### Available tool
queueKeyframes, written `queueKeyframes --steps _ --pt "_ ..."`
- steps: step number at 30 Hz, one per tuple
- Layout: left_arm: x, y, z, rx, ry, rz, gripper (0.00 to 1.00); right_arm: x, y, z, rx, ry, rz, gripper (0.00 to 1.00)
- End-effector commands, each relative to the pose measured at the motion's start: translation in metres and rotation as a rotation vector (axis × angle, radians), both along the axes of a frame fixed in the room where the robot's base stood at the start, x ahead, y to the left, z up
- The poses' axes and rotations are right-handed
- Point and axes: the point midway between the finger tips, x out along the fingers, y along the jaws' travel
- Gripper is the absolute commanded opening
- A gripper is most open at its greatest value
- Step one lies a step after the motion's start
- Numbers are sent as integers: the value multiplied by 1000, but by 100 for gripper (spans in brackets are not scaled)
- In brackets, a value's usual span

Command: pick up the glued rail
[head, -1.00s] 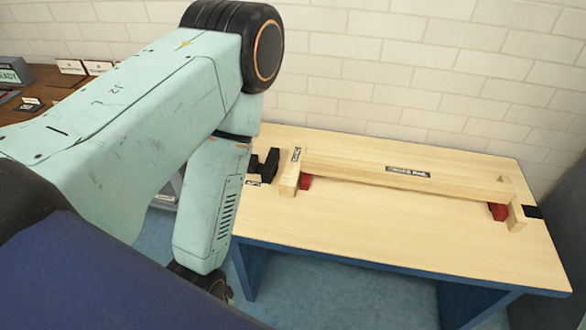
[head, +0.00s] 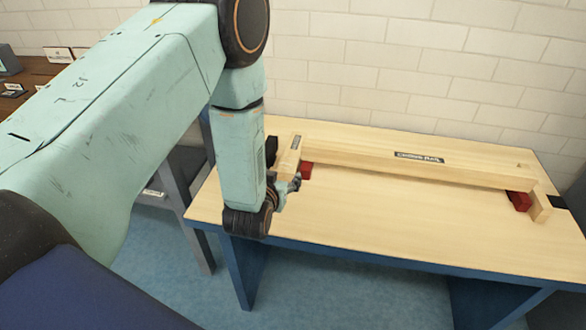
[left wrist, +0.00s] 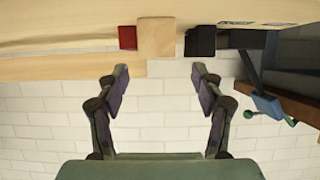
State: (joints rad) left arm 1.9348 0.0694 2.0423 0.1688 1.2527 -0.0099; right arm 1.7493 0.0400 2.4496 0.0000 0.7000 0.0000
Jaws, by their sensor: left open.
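The glued rail (head: 380,160) is a long pale wooden beam with a dark label, lying along the table. A short wooden crosspiece (head: 288,157) is at its left end and another (head: 539,207) at its right end. My left gripper (head: 289,187) is beside the left end, partly hidden by its own wrist. In the left wrist view its two fingers (left wrist: 160,85) are spread and empty, and a wooden block end (left wrist: 157,38) shows ahead, between them in the picture. I cannot tell how far away it is. My right gripper is not in view.
Red blocks sit by the rail's left end (head: 306,170) and right end (head: 519,201). A black part (left wrist: 200,42) is close to the block end. The wooden table top (head: 400,222) is clear in front of the rail. A white brick wall (head: 420,60) stands behind.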

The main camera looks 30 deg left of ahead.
Motion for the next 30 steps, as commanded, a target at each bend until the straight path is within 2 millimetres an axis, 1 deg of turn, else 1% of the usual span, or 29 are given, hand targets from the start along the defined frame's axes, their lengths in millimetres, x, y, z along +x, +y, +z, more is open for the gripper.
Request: queueKeyframes --steps 1,5,11,18,21,24,30 --pt "6 2 2 3 -23 5 72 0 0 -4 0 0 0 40" --pt "16 4 4 6 -43 9 72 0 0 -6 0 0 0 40" --pt "35 8 -5 6 -41 7 72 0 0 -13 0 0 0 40" --pt "66 12 -17 5 -39 8 72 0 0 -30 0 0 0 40" --pt "76 14 -21 5 -38 8 72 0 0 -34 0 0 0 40" --pt "80 15 -21 5 -37 7 72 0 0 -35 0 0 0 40" --pt "80 15 -21 6 -35 7 72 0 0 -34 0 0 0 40"
